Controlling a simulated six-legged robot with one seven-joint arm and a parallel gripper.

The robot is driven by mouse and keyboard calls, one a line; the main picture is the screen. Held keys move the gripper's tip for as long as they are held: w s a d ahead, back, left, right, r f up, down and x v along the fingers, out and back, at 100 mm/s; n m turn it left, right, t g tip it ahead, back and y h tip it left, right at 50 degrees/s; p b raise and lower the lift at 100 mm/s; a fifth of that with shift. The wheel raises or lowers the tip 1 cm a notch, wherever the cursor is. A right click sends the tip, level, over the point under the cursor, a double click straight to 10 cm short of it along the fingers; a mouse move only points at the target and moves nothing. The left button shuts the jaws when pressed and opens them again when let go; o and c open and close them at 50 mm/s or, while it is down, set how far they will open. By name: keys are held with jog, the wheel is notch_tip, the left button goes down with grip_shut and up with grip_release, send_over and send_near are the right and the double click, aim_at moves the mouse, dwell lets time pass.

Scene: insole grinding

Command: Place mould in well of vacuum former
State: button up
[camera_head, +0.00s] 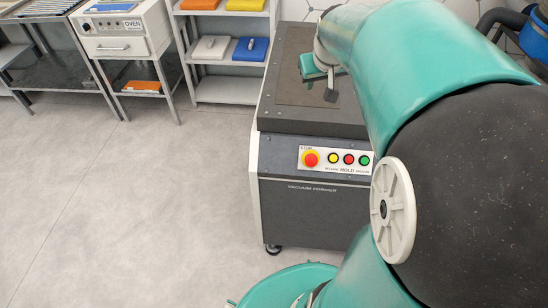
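The vacuum former (315,222) is a dark cabinet with a name label and a front button panel, standing in the middle of the view. A darker square area (292,92), which looks like its well, shows on its top. My gripper (331,94) is over this area, on its right side, and points down. I cannot tell whether the gripper is open or holds anything. No mould can be made out at the gripper or on the visible part of the top.
A shelf rack behind holds a white block (210,47) and a blue block (250,49) with handles, with yellow and orange pieces above. An oven (125,32) stands on a frame at the back left. The floor (130,210) at left is clear.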

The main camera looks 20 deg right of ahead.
jog(key=s+a+f+n+y, duration=0.1)
jog(key=s+a+n+y, duration=0.1)
jog(key=s+a, duration=1.5)
jog(key=a, duration=0.3)
jog(key=shift+s+y, duration=0.15)
jog(key=shift+y, duration=0.15)
jog(key=shift+d, duration=0.15)
